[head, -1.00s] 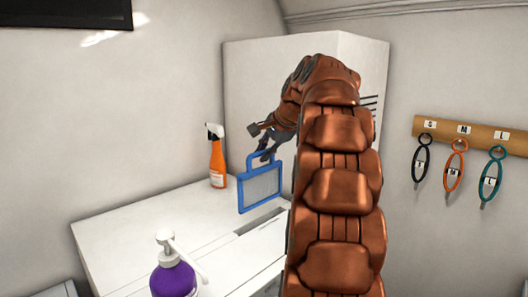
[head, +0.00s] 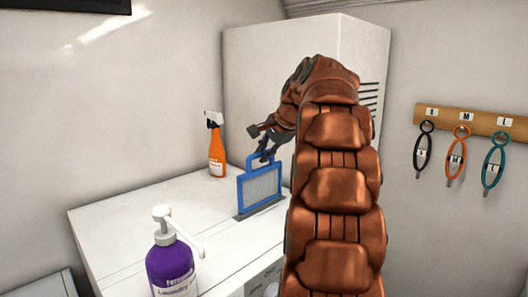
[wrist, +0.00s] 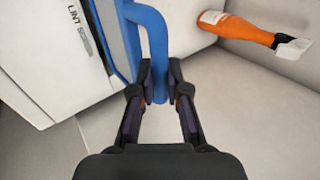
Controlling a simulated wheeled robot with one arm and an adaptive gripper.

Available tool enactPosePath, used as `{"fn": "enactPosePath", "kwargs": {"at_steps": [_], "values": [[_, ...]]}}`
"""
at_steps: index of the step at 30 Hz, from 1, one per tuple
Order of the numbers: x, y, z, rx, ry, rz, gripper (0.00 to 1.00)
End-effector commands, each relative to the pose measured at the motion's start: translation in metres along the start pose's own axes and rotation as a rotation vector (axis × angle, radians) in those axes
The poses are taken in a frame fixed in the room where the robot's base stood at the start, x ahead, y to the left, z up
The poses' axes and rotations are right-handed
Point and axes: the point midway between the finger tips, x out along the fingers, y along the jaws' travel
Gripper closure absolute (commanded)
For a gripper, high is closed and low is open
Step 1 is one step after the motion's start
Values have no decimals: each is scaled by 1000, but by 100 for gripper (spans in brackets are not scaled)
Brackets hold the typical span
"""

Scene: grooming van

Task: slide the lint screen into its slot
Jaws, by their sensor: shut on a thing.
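The lint screen (head: 260,188) is a blue frame with grey mesh and a loop handle, held upright over the white machine top. It also shows in the wrist view (wrist: 125,40), its handle running between the fingers. My gripper (wrist: 160,88) is shut on this handle; in the head view the gripper (head: 265,145) is partly hidden by my arm. The slot (head: 242,215) is a dark strip in the machine top, right under the screen. The screen's lower edge appears at or just above it; I cannot tell whether it has entered. A "LINT" label (wrist: 76,20) shows in the wrist view.
An orange spray bottle (head: 216,160) stands behind the screen to the left. A purple pump bottle (head: 170,268) stands at the front. A white cabinet (head: 255,75) rises behind. Collar-like loops hang from a wooden rack (head: 482,121) on the right wall. The top's left part is clear.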

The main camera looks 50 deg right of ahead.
Motion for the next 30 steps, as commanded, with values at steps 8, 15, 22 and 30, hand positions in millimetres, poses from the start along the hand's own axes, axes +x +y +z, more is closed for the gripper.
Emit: {"fn": "enactPosePath", "kwargs": {"at_steps": [8, 15, 22, 30], "values": [[12, 9, 1, -1, -1, 1, 100], [21, 16, 1, 0, -2, 0, 100], [29, 23, 1, 0, 0, -1, 100], [39, 30, 2, 0, -1, -1, 100]]}}
